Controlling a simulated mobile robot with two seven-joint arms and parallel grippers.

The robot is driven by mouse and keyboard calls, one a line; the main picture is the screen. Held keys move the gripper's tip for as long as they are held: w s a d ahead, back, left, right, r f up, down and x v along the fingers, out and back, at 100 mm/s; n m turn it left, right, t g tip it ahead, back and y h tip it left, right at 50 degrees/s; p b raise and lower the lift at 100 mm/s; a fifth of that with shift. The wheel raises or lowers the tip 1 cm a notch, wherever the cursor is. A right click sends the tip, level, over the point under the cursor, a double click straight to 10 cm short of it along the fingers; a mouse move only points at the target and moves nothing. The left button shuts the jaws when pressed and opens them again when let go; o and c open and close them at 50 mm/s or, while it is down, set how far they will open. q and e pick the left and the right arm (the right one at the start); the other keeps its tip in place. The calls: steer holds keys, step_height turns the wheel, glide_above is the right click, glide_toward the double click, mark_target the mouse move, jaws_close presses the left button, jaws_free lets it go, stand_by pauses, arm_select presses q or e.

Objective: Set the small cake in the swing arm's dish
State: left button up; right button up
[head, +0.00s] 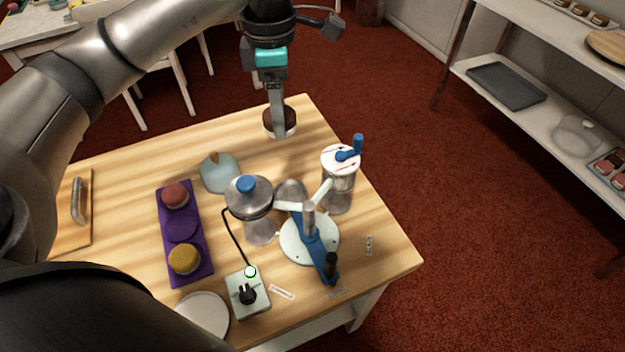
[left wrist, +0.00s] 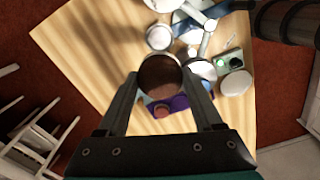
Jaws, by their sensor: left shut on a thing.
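The small cake (head: 288,117) is round with a dark brown top and a pale side. My left gripper (head: 279,128) is shut on it, over the far edge of the table in the head view. The cake shows between the fingers in the left wrist view (left wrist: 160,75), apparently above the tabletop. The swing arm device has a white round base (head: 297,248), a blue arm (head: 321,256) with a black knob, and a white arm. A grey dish-like piece (head: 290,190) sits by the white arm, partly hidden; I cannot tell if it is the dish. My right gripper is not in view.
A silver domed stand (head: 249,197) with a blue knob and a white-topped canister (head: 341,160) with a blue crank flank the device. A purple tray (head: 204,262) holds a red and a yellow cake.

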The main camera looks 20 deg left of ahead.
arm_select(q)
steer(key=shift+w+d, duration=0.1)
steer(key=shift+d, duration=0.05)
steer(key=shift+f, duration=0.35)
steer(key=b, duration=0.2)
glide_above(290, 194)
step_height(290, 194, down, 14)
steer(key=shift+r, duration=0.1)
steer(key=shift+f+b, duration=0.4)
steer(key=shift+f, duration=2.3)
steer(key=shift+f, duration=0.15)
steer(key=o, duration=1.3)
